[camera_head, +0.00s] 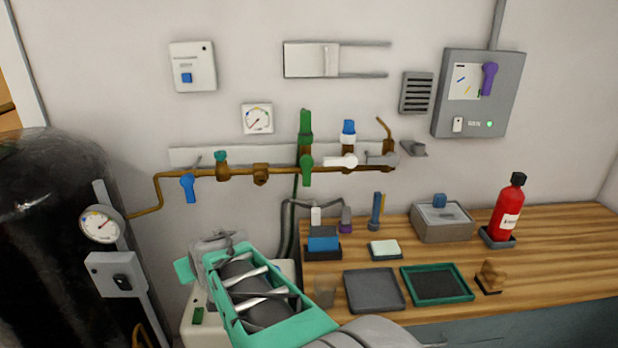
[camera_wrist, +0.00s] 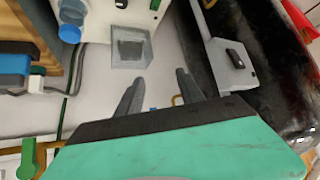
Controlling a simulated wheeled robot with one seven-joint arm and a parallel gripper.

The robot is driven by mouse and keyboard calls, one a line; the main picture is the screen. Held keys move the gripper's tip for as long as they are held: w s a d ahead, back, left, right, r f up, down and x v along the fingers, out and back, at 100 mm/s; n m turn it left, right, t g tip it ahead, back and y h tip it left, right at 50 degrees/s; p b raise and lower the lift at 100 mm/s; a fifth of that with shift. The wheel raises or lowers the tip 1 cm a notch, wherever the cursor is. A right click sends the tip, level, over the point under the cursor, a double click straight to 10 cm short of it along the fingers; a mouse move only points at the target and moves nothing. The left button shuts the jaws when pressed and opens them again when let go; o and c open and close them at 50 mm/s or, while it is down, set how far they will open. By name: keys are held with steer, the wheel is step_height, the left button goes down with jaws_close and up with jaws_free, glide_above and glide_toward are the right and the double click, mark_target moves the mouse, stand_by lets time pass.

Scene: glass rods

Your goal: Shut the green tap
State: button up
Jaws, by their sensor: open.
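The green tap (camera_head: 306,170) sits on the brown pipe on the back wall. Its green handle hangs straight down, across the level pipe, below a taller green fitting (camera_head: 305,127). The green handle (camera_wrist: 27,158) also shows at the lower left of the wrist view. My gripper (camera_wrist: 160,82) is open and empty, with its two grey fingers apart. In the head view my arm's end is below and left of the tap, apart from it. The fingers are hard to make out there.
A blue tap (camera_head: 188,186) and a white tap handle (camera_head: 341,161) share the pipe (camera_head: 230,172). A black cylinder (camera_head: 45,230) with a gauge stands at left. A wooden bench (camera_head: 560,250) holds trays and a red bottle (camera_head: 509,208).

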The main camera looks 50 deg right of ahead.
steer(key=w+d+r+m+t+h, duration=0.2)
steer(key=d+h, duration=0.1)
steer(key=d, duration=1)
steer(key=m+h, duration=0.4)
steer(key=h, duration=0.4)
glide_toward(307, 177)
steer(key=x, duration=0.3)
steer(key=shift+t, duration=0.4)
steer(key=p+x, duration=0.1)
steer(key=x, duration=0.6)
steer(key=shift+s+d+f, duration=0.1)
steer(key=shift+d, duration=0.05)
steer(key=shift+w+d, duration=0.3)
jaws_close()
